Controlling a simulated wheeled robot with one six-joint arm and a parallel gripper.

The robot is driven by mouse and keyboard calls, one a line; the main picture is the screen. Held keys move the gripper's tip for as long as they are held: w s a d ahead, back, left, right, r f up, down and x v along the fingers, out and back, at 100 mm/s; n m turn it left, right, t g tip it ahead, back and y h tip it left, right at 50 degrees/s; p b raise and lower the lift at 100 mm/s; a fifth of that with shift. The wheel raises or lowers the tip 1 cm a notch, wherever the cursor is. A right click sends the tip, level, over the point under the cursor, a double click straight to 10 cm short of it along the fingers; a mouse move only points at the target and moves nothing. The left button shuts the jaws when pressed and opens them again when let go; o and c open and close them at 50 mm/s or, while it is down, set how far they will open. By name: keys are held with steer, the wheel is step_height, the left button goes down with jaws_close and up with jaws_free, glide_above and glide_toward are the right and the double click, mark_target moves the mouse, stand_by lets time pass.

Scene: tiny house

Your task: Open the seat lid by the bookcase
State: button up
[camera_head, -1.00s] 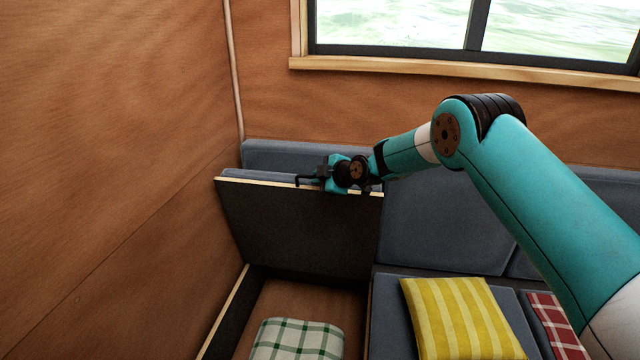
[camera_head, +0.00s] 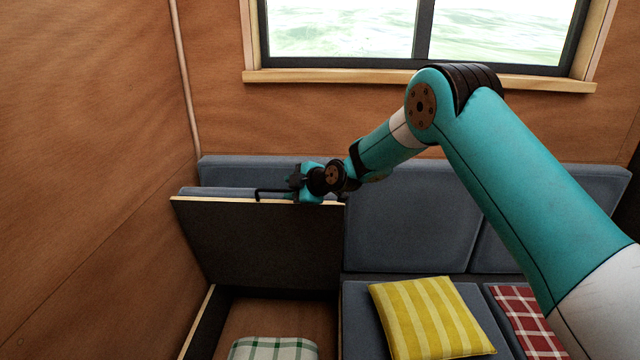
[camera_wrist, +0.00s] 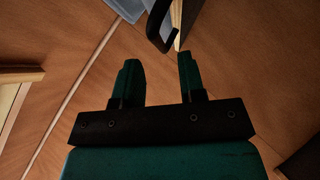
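The seat lid (camera_head: 265,245) at the left end of the bench stands raised, close to upright, its dark underside facing me and its top edge near the backrest. A black bar handle (camera_head: 270,190) shows at its top edge; in the wrist view the dark handle loop (camera_wrist: 157,28) and the pale lid edge (camera_wrist: 177,22) lie beyond the fingertips. My gripper (camera_head: 296,184) is at the lid's top edge, right of the handle's visible end. In the wrist view my gripper (camera_wrist: 158,62) has its fingers apart with nothing between them. No bookcase is in view.
The open compartment (camera_head: 265,318) below the lid holds a green-and-white checked cushion (camera_head: 272,349). A yellow striped cushion (camera_head: 428,318) and a red checked one (camera_head: 525,318) lie on the seat to the right. A wooden wall (camera_head: 90,180) stands close on the left.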

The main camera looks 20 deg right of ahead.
steer(key=b+v, duration=0.1)
steer(key=v, duration=1.1)
steer(key=shift+b, duration=0.3)
steer(key=shift+s+f, duration=0.1)
steer(key=shift+s, duration=0.05)
steer(key=s+a+r+m+g+p, duration=0.25)
steer(key=s+r, duration=0.25)
steer(key=s, duration=0.3)
steer(key=s+a+r+m+g+p, duration=0.15)
steer(key=s+a+r, duration=0.25)
steer(key=s, duration=0.4)
steer(key=s+d+r+m+g+h+p, duration=0.1)
steer(key=s+r+m+g, duration=0.1)
steer(key=s, duration=1)
steer(key=s+d+r+m+g+h+p, duration=0.1)
steer(key=s+m, duration=0.4)
steer(key=s, duration=0.7)
steer(key=g+h+p, duration=0.1)
steer(key=g, duration=0.1)
steer(key=shift+d+r+g, duration=0.3)
steer(key=shift+r+g, duration=0.1)
